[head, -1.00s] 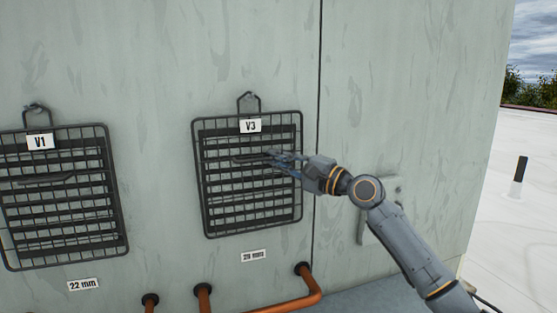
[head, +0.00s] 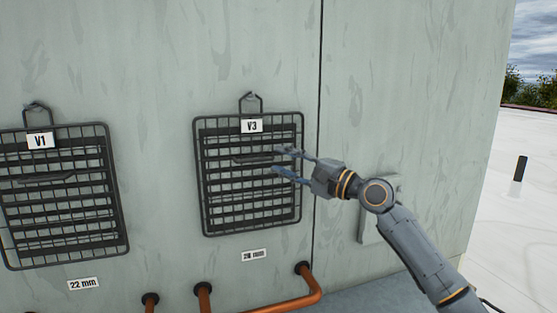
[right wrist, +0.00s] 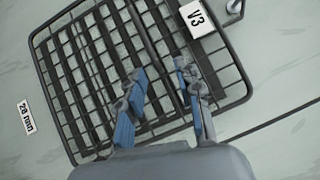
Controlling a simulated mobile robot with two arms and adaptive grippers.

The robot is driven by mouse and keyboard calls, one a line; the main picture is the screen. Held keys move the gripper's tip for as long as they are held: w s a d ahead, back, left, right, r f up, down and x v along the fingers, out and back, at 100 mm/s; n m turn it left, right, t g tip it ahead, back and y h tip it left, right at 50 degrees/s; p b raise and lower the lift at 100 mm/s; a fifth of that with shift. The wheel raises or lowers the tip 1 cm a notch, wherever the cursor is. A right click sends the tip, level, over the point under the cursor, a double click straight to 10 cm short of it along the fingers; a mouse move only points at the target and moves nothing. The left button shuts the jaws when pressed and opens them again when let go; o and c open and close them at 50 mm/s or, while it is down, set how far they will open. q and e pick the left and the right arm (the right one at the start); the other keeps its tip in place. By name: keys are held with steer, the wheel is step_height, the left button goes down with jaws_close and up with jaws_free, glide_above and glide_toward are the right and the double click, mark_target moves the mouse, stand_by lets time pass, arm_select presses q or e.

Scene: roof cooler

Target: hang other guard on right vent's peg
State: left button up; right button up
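The V3 guard (head: 204,190), a dark wire grid with a white V3 tag, hangs by its top loop (head: 250,103) flat against the right vent. The V3 guard also fills much of the right wrist view (right wrist: 242,70). Its peg is small and mostly hidden at the loop. Another guard with a V1 tag (head: 113,200) hangs by its own loop at the left. My right gripper (head: 282,160) is open in front of the V3 guard's right half, beside its handle bar (head: 252,161). Its parted blue fingers (right wrist: 160,95) appear empty. My left gripper is out of view.
Copper pipes (head: 290,305) run below the vents. Labels reading 22 mm (head: 83,284) and 28 mm (head: 254,255) sit under the guards. A pale box (head: 372,228) is on the wall behind my right arm. Open roof lies at the right.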

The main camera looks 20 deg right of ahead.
steer(key=v, duration=1)
steer(key=s+a+f+n+g+h, duration=0.1)
steer(key=s+a+f+n+g, duration=0.2)
steer(key=f, duration=0.8)
steer(key=s+a+f+n+g+h, duration=0.25)
steer(key=s+a+f, duration=0.2)
steer(key=f, duration=0.55)
steer(key=s+a+f+n+g+h, duration=0.1)
steer(key=s+a+f+n, duration=0.25)
steer(key=f, duration=0.75)
steer(key=s+d+f+n+g+h, duration=0.1)
steer(key=s+f+n+g+h, duration=0.15)
steer(key=s+f, duration=0.45)
steer(key=s+d+f+n+g+h, duration=0.1)
steer(key=s+d+f+h, duration=0.15)
steer(key=s, duration=0.75)
steer(key=s+f+n+g+h, duration=0.25)
steer(key=s+f, duration=0.25)
steer(key=s, duration=0.4)
step_height(320, 180, down, 29)
steer(key=s+b, duration=0.1)
steer(key=b, duration=0.2)
steer(key=s+d+f+g+b, duration=0.2)
steer(key=s+d+f, duration=0.1)
steer(key=s+f, duration=1.4)
steer(key=shift+f+m, duration=0.3)
steer(key=shift+f, duration=0.25)
